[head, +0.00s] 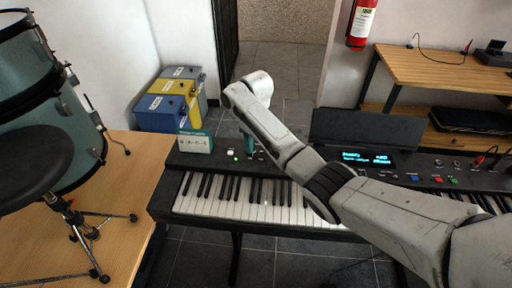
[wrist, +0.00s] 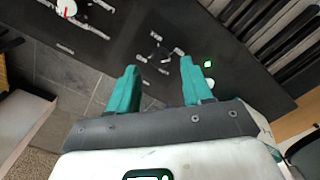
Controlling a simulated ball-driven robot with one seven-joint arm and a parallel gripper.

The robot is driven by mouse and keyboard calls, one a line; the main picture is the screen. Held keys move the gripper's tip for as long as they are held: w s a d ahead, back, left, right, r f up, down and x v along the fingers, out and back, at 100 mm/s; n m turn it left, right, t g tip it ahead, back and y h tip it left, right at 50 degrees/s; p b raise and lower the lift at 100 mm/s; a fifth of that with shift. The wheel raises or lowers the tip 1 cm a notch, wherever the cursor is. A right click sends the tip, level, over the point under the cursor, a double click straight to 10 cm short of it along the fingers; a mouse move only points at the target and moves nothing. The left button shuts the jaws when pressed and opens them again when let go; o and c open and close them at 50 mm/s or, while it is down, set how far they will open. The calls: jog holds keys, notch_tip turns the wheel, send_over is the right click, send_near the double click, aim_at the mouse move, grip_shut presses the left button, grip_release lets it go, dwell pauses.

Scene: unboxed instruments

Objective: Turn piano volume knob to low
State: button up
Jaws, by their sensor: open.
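The piano (head: 160,205) stands in the middle of the head view, its control panel behind the keys. My gripper (head: 246,143) is over the left part of this panel, pointing down. In the wrist view my gripper (wrist: 163,86) has its two teal fingers spread, with nothing between them. Just beyond the fingertips is a small dark knob (wrist: 160,52) with white labels around it, too small to read. A white round dial with a red pointer (wrist: 66,9) is at the upper left. I cannot tell which one is the volume knob. My arm hides part of the panel.
A small green-and-white sign (head: 195,143) stands on the panel's left end. A green light (wrist: 208,64) glows near my right fingertip. A drum set (head: 75,130) is at left. A lit display (head: 366,158) is right of my arm.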

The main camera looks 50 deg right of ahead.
aim_at(256, 151)
jog(key=shift+f, duration=1.55)
grip_shut()
